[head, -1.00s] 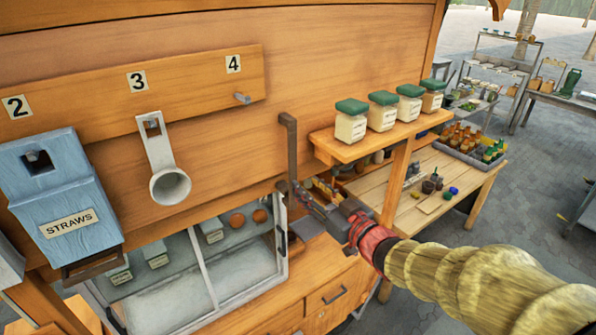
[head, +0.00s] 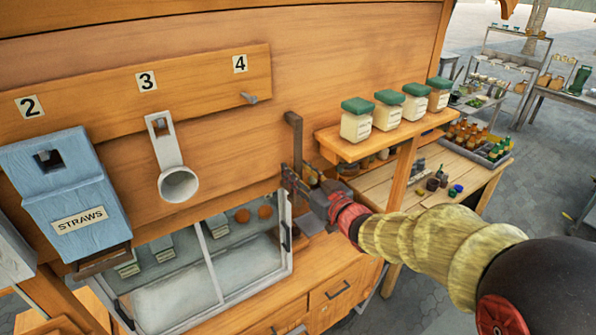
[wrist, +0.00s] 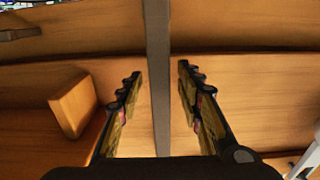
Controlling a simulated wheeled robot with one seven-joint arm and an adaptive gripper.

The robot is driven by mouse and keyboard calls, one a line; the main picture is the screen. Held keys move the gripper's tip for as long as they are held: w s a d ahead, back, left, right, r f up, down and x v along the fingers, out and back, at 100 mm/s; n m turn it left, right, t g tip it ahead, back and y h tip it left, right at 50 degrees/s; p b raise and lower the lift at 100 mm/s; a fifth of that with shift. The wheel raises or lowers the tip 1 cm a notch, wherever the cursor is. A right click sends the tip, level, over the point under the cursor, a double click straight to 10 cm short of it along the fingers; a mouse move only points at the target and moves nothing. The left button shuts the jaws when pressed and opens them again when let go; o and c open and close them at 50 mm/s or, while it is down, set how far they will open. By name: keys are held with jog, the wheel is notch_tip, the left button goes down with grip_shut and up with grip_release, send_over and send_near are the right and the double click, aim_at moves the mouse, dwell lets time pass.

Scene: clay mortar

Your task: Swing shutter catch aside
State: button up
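The shutter catch appears to be a dark metal bar (head: 294,140) with a short bent top, upright on the wooden wall right of the numbered rail. My gripper (head: 297,178) is at the bar's lower part, hiding some of it. In the wrist view the bar (wrist: 157,40) runs down between the two fingers of my gripper (wrist: 160,82). The fingers are open, with a gap on each side of the bar, and no contact shows. The bar's lower end is hidden in the wrist view.
A shelf (head: 375,145) with several green-lidded jars (head: 356,120) juts out just right of the bar. A glass-fronted case (head: 245,262) lies below left.

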jog(key=shift+c, duration=1.2)
grip_shut()
